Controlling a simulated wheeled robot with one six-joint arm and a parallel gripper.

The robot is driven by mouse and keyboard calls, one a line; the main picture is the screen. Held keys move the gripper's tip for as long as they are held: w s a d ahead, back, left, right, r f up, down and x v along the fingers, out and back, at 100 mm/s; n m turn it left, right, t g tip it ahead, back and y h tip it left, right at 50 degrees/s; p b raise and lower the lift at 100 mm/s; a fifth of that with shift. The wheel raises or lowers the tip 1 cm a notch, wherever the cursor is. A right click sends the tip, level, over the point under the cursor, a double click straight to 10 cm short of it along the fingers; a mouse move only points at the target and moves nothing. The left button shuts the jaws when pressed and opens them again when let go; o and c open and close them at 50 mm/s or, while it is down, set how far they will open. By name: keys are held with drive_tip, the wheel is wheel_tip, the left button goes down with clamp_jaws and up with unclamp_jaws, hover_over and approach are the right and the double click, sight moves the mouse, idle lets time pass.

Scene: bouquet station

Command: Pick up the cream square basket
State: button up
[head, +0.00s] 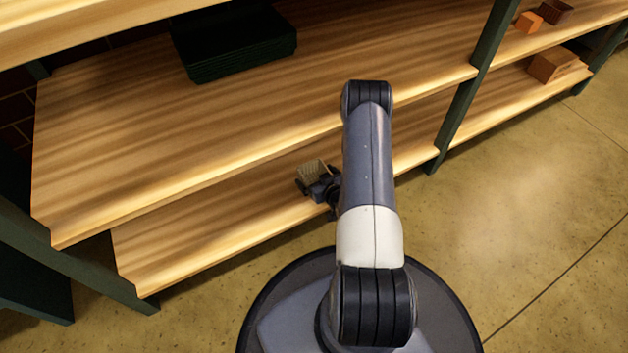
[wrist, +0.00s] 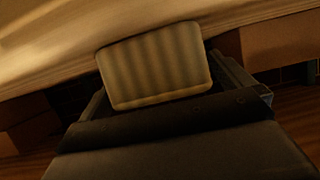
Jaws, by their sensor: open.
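The cream square basket (head: 312,169) is on the lower shelf, just beyond my gripper (head: 318,188) in the head view. In the wrist view the basket (wrist: 155,62) is upright and ribbed. It fills the space between the two open fingers of my gripper (wrist: 161,78), one finger on each side. I cannot tell whether either finger touches it. The gripper body hides what lies below the basket's near edge. My arm hides part of the lower shelf in the head view.
The upper shelf (head: 190,140) overhangs the lower shelf (head: 200,235). A dark green tray (head: 240,62) lies on the upper shelf. A green post (head: 462,115) stands to the right. Brown boxes (wrist: 275,42) show in the wrist view. Open floor (head: 530,200) lies right.

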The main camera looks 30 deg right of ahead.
drive_tip(key=shift+x, duration=0.95)
drive_tip(key=c, duration=0.9)
